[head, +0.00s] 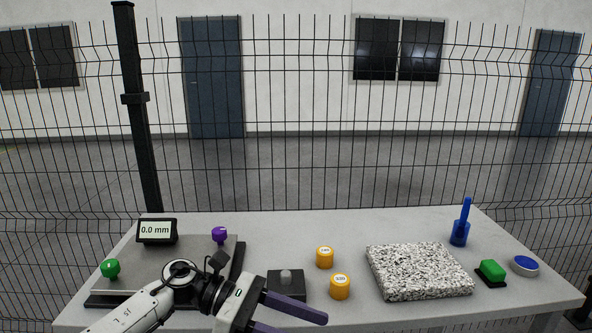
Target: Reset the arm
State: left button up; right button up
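My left arm comes in from the lower left, over the front left of the grey table (340,225). My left gripper (287,318) is at the front edge, with its two dark fingers apart and pointing right. Nothing shows between them, though the lower finger is cut off by the frame's bottom edge. My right gripper is not in view.
Near my gripper are a dark block (286,283) and two orange cylinders (325,257). Rightward: a speckled slab (418,271), blue tool (461,228), green block (491,271).

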pick_arm(q)
jog(key=s+a+f+m+t+y, duration=0.15)
jog(key=a+f+m+t, duration=0.35)
jog(key=m, duration=0.6)
jog(key=f+m+t+y, duration=0.35)
jog(key=m+t, duration=0.35)
jog(key=m, duration=0.4)
jog(key=a+f+m+t+y, duration=0.1)
jog(key=a+f+m+t, duration=0.35)
jog(key=m, duration=0.75)
jog(key=s+a+f+n+g+y, duration=0.2)
jog(key=s+a+f+n+y, duration=0.1)
jog(key=s+f+n, duration=0.4)
jog(key=s+a+f+n+g+y, duration=0.3)
jog(key=s+a+f+n, duration=0.3)
jog(key=s+f, duration=0.4)
jog(key=s+n, duration=0.1)
jog(key=s, duration=0.2)
jog(key=shift+s+a+f+n, duration=0.15)
jog(key=shift+s+f+n, duration=0.1)
jog(key=shift+n, duration=0.15)
jog(key=shift+w, duration=0.1)
